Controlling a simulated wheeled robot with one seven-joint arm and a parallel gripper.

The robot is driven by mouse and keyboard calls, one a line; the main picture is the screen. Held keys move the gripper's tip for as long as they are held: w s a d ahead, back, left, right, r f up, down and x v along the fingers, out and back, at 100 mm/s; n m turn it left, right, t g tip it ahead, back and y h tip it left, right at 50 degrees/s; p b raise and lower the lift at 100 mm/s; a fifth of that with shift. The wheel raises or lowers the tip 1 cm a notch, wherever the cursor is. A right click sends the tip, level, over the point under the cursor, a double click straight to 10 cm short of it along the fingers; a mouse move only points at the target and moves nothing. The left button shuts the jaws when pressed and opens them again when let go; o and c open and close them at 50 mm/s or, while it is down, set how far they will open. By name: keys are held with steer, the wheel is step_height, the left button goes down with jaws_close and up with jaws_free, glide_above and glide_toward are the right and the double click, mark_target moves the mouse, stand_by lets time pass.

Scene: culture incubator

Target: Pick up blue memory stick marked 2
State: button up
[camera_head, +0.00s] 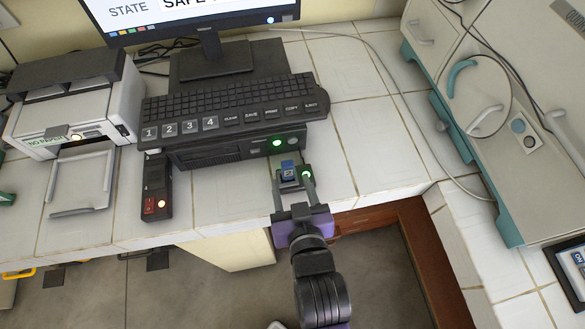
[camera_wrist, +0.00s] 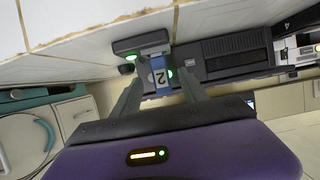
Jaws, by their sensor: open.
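The blue memory stick (camera_head: 287,168) carries a white label and stands upright at the counter's front edge, before the dark console. In the wrist view the stick (camera_wrist: 160,76) shows a "2" on its label, seen turned over. It appears to stand in a small dark dock (camera_wrist: 141,44) with a green light; the join is too small to make out. My gripper (camera_head: 292,179) is open, one finger on each side of the stick. In the wrist view the fingers (camera_wrist: 160,88) flank the stick, and I cannot tell whether either touches it.
A dark keyboard console (camera_head: 235,112) and a monitor (camera_head: 200,15) stand behind. A power strip (camera_head: 157,185) with a red switch and a printer (camera_head: 75,110) are at left. A beige incubator (camera_head: 520,110) stands at right. A dark tray (camera_head: 566,278) is at lower right.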

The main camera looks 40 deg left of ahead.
mark_target(286, 162)
steer(key=shift+w+a+f, duration=0.15)
steer(key=shift+w+a, duration=0.2)
steer(key=shift+a, duration=0.25)
steer(key=shift+w+a+f, duration=0.15)
steer(key=shift+w+a, duration=0.2)
steer(key=shift+a, duration=0.25)
steer(key=shift+p+x, duration=0.8)
steer(key=shift+x, duration=2)
steer(key=shift+w+d+r, duration=0.1)
steer(key=shift+w+d, duration=0.05)
jaws_close()
